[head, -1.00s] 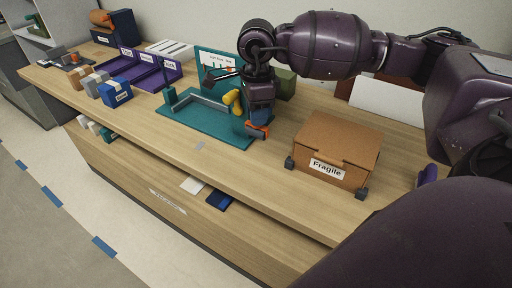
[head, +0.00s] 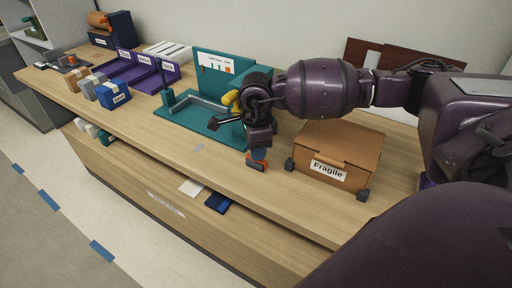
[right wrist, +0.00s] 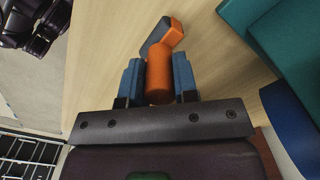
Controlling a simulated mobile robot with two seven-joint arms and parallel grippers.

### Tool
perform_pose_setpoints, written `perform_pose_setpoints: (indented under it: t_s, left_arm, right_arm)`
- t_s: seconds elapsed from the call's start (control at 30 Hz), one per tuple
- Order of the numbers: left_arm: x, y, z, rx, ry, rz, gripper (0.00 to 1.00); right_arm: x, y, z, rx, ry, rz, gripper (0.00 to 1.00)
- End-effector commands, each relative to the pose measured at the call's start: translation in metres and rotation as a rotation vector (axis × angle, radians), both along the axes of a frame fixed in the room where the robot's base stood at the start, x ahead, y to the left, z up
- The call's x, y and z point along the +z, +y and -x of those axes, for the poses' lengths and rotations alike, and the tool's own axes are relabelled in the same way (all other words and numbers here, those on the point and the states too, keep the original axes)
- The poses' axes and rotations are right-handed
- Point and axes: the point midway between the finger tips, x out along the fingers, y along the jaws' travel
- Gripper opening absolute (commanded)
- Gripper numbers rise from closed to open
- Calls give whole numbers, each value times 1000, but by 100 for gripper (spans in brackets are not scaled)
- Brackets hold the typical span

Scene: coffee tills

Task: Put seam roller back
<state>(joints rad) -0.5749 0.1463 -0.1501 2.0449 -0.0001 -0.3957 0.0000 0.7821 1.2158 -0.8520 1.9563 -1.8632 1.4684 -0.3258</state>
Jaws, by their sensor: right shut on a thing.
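The seam roller has an orange handle (right wrist: 160,78) and a blocky grey and orange head (right wrist: 163,36). My right gripper (right wrist: 158,84) is shut on the handle, with a blue finger on each side. In the head view my right gripper (head: 258,153) points down at the front of the teal station, and the roller (head: 257,164) shows below its fingers. The teal station (head: 172,113) has an upright back panel (head: 245,66) with a white sign (head: 217,63); my wrist hides part of it. My left gripper is not in view.
A cardboard box marked Fragile (head: 340,150) stands close right of my right gripper. A yellow part (head: 230,97) sits on the teal station. Purple trays (head: 153,77) and small boxes, including a blue one (head: 114,95), are to the left. The counter's front strip (head: 200,165) is mostly clear.

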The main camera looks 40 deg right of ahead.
Motion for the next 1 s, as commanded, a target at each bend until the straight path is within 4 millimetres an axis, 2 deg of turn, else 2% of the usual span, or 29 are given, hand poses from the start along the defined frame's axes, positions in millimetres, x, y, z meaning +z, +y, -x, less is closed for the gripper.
perform_pose_setpoints:
  t_s: [0.27, 0.3, 0.47, 0.77, 0.87, 1.0]
  left_arm:
    - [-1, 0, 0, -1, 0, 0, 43]
    - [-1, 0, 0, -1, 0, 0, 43]
    - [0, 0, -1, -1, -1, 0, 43]
    - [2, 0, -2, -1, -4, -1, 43]
    - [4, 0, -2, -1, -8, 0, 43]
    - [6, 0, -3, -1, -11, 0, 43]
  right_arm:
    - [-3, 0, 0, 0, 0, 0, 5]
    - [-3, 0, 0, 0, 0, 0, 29]
    - [-2, 0, 0, 0, -1, 0, 53]
    - [0, 0, 0, 0, -2, 1, 53]
    - [7, 0, -1, 0, -4, 1, 53]
    - [27, 0, 0, 1, -5, 2, 53]
